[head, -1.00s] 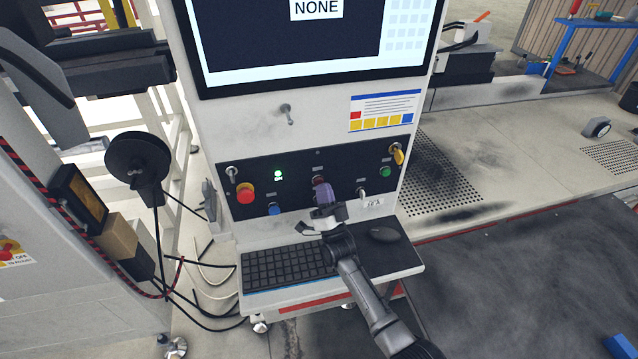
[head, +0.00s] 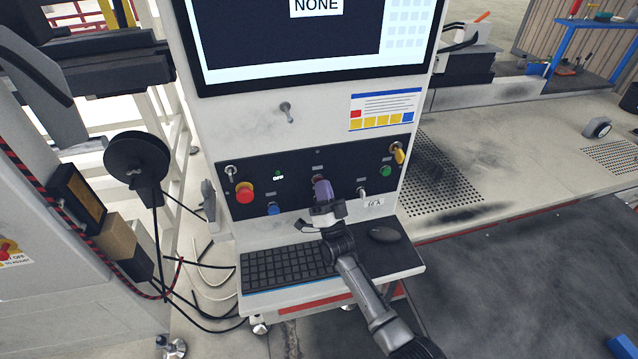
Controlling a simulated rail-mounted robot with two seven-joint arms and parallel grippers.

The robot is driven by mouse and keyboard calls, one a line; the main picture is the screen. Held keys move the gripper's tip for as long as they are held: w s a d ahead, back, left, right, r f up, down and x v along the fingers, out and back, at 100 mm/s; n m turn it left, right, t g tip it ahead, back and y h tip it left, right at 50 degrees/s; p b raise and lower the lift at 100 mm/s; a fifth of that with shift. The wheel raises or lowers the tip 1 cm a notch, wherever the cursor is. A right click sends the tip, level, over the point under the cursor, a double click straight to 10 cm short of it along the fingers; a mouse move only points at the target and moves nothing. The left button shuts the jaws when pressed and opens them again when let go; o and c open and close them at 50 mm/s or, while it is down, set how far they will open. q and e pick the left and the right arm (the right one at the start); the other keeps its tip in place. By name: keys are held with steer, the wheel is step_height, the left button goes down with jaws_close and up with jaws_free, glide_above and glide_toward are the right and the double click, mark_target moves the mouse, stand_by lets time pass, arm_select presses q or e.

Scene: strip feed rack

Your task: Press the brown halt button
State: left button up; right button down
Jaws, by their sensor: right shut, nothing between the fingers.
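The control panel (head: 345,172) is a dark strip below the screen. My right gripper (head: 322,188) is shut and empty, its purple fingertips at the middle of this panel. A small brown button (head: 317,180) shows only in part just behind the fingertips. The fingers hide most of it, and I cannot tell whether they touch it. A small indicator lamp (head: 278,173) left of it is dim green, with a white "OFF" mark below. My left gripper is not in view.
A red mushroom button (head: 245,192), a blue button (head: 274,209), a green button (head: 386,171), a yellow-handled switch (head: 398,155) and a toggle switch (head: 362,195) share the panel. A keyboard (head: 288,267) and mouse (head: 384,234) lie on the shelf below my arm.

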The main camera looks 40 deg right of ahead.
stand_by(0.4)
steer(key=shift+s+a+p, duration=0.35)
steer(key=shift+s+p, duration=0.35)
steer(key=shift+s, duration=0.1)
steer(key=s+p, duration=0.1)
steer(key=s+a+p, duration=0.1)
steer(key=s, duration=0.1)
steer(key=s+a+p, duration=0.1)
steer(key=shift+s, duration=0.3)
steer(key=shift+a, duration=0.1)
stand_by(0.7)
